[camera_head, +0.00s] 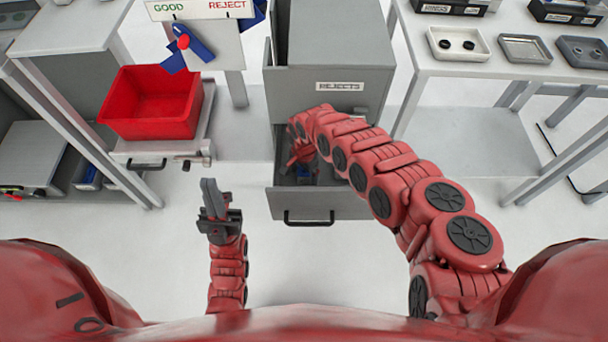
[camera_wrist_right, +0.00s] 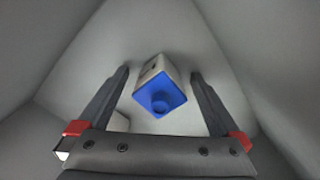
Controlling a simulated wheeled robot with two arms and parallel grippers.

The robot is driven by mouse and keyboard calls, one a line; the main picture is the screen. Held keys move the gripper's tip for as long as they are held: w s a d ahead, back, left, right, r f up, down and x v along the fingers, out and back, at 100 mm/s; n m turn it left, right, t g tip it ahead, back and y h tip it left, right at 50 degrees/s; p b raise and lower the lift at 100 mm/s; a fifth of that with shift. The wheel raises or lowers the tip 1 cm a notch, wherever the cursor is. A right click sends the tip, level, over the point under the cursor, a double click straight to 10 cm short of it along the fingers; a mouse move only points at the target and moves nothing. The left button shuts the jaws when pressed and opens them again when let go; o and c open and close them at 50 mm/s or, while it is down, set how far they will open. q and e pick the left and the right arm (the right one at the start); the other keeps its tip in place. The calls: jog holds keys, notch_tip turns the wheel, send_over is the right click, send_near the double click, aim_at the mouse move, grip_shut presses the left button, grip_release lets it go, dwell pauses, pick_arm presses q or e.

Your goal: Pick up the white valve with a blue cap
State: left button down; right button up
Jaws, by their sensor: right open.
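The white valve with a blue cap (camera_wrist_right: 160,94) shows in the right wrist view, its blue cap facing the camera and its white body behind. My right gripper (camera_wrist_right: 160,73) is open, with one finger on each side of the valve and visible gaps between. In the head view my right arm reaches down into the open drawer, and the hand there is mostly hidden by the arm. My left gripper (camera_head: 212,190) is in front of the red bin, above the floor and empty; its two fingers look close together, but their opening is unclear.
The drawer (camera_head: 340,207) belongs to a grey cabinet (camera_head: 330,60) labelled REJECTS. A red bin (camera_head: 153,103) stands on a shelf at left. A GOOD/REJECT sign (camera_head: 203,8) stands behind. Trays (camera_head: 458,44) lie on the right table. Another pale item (camera_wrist_right: 122,121) is partly hidden behind my right gripper.

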jog(key=c, duration=1.4)
jog(key=shift+c, duration=0.2)
jog(key=shift+r, duration=0.15)
notch_tip(320, 180, up, 10)
jog(key=shift+f+p, duration=0.15)
jog(key=shift+p, duration=1)
